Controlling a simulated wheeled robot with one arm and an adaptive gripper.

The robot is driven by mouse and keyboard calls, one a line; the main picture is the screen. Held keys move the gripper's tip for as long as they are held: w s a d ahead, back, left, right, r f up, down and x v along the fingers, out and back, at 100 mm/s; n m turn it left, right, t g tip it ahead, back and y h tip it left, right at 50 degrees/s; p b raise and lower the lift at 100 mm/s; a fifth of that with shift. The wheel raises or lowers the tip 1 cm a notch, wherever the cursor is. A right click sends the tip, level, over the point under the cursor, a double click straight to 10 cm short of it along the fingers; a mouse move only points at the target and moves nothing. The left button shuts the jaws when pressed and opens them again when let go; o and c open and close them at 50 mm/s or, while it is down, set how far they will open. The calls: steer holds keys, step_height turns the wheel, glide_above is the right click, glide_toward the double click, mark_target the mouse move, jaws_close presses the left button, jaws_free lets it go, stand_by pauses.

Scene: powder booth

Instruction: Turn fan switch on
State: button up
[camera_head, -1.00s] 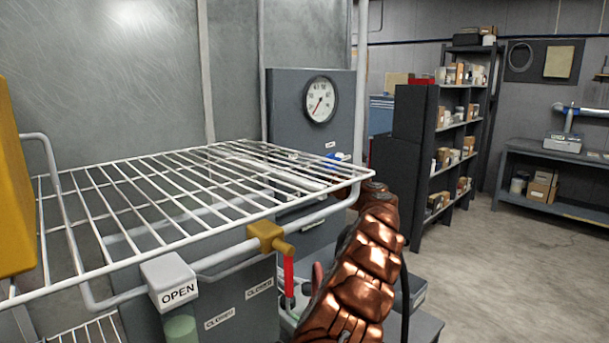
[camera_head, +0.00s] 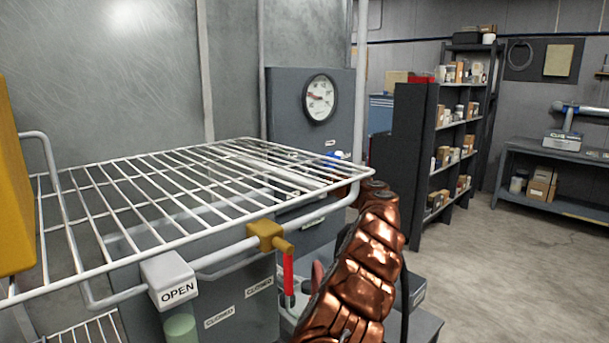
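A grey panel (camera_head: 340,105) stands at the back centre with a round dial gauge (camera_head: 320,98), its needle pointing left. Below the gauge are a small white label (camera_head: 331,143) and a small blue part (camera_head: 337,155), partly behind the wire rack. I cannot tell whether this is the fan switch; its position is not readable. My copper-coloured arm rises from the bottom centre and bends left behind the rack's right corner. My gripper is not clearly visible; the rack's wires cover that area, and I cannot tell whether it touches anything.
The white wire rack (camera_head: 75,236) fills the left foreground. A yellow valve (camera_head: 265,235) with a red handle (camera_head: 288,272) sits on a pipe, near a block marked OPEN (camera_head: 170,280). Shelves (camera_head: 458,126) and a workbench (camera_head: 550,175) stand at right; the floor there is clear.

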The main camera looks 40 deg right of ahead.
steer(key=s, duration=1.1)
steer(key=shift+s+a, duration=0.15)
steer(key=shift+s, duration=0.2)
stand_by(0.6)
